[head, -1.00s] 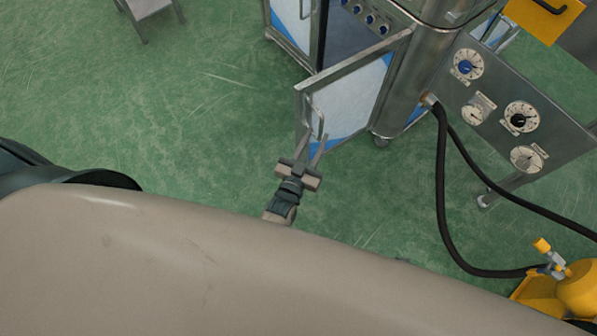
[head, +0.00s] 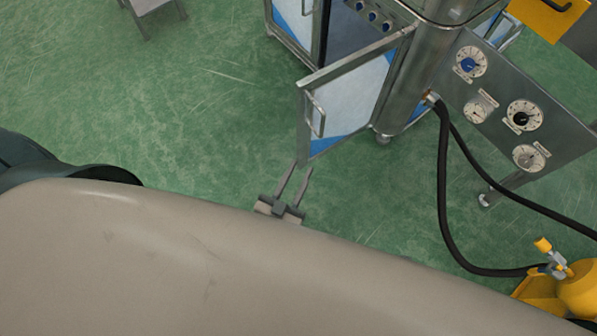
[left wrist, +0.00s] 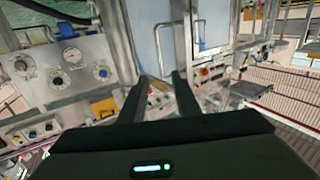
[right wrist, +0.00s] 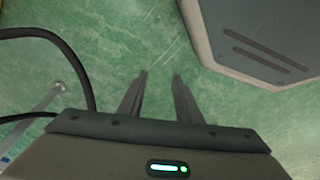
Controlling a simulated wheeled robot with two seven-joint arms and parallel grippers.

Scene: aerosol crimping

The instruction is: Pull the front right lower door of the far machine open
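The front right lower door (head: 346,100) of the far machine (head: 420,75) stands swung out from the body in the head view. It has a metal frame, a pale panel with blue corners and an upright bar handle (head: 318,116). My left gripper (head: 301,167) is just below the door's free lower corner, fingers apart and empty, pointing up toward the door. It does not hold the handle. In the left wrist view its open fingers (left wrist: 162,78) point toward the pale panels. My right gripper (right wrist: 160,75) is open and empty over bare floor, and is not in the head view.
A gauge panel (head: 500,115) with dials stands right of the door. The green floor (head: 200,110) left of the door is clear, with a grey stool (head: 155,5) far back.

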